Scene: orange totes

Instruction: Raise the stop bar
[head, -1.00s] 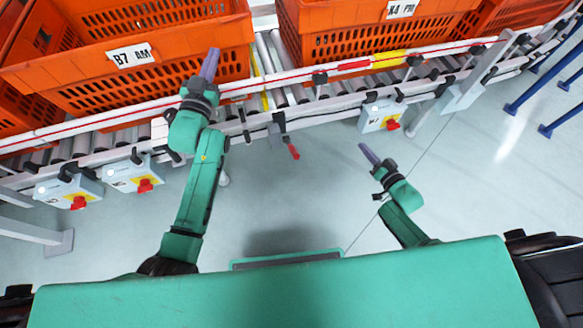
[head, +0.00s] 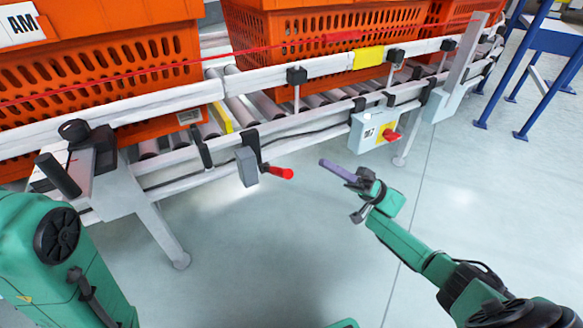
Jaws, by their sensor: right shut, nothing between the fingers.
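A yellow bar (head: 222,117) lies between the conveyor rollers, at the gap between two orange totes; I take it for the stop bar, and it looks low among the rollers. Below it, a grey box with a black bracket (head: 248,164) hangs from the conveyor's front rail, with a red-handled lever (head: 280,173) pointing right. My right gripper (head: 337,171) is shut and empty, its fingertips in front of the conveyor, a little right of the red handle and apart from it in the picture. My left arm shows at the lower left, but its gripper does not clearly show.
Orange totes (head: 330,33) stand on the conveyor, left and right of the gap. A conveyor leg (head: 162,232) stands at the left. Blue frames (head: 545,48) stand far right. The floor in front is clear.

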